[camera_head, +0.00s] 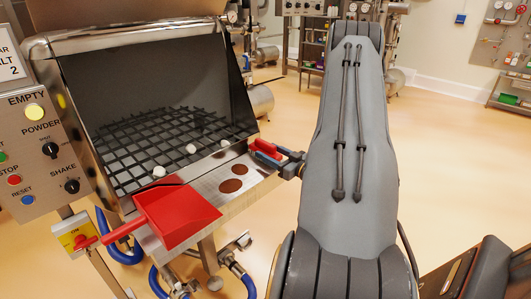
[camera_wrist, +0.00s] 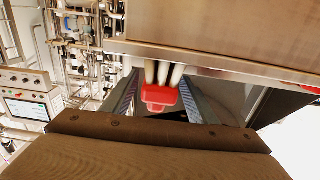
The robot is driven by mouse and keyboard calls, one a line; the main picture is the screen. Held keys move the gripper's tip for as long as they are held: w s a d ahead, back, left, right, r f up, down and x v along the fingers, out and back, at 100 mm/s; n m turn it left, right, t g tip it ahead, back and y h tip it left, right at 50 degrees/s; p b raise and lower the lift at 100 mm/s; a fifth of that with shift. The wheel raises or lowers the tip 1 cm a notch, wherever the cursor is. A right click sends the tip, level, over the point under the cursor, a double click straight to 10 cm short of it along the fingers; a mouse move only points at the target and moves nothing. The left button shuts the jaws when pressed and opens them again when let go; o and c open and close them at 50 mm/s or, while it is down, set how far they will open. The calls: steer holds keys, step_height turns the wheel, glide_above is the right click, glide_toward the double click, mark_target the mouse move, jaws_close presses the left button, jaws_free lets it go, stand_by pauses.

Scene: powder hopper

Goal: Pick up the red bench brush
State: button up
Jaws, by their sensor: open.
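The red bench brush (camera_wrist: 158,97) shows in the wrist view with its pale bristles pointing up the picture, toward a metal surface. It lies between the two fingers of my gripper (camera_wrist: 160,103). The fingers are open, with a gap showing on each side of the brush. In the head view, red parts of the brush (camera_head: 267,146) show at the right end of the hopper's front shelf, beside my gripper (camera_head: 270,157). My arm and gripper partly hide it there.
A red dustpan (camera_head: 177,215) lies at the shelf's front left. The hopper's black grid (camera_head: 150,140) holds several white lumps. A control panel (camera_head: 40,150) stands at the left. The metal shelf (camera_head: 205,187) has two brown round spots. Open floor (camera_head: 450,130) lies right.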

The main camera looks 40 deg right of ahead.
steer(key=w, duration=0.2)
steer(key=shift+w, duration=0.35)
steer(key=c, duration=1.3)
steer(key=shift+o, duration=0.2)
steer(key=shift+r, duration=0.15)
step_height(320, 180, up, 10)
steer(key=shift+f, duration=0.1)
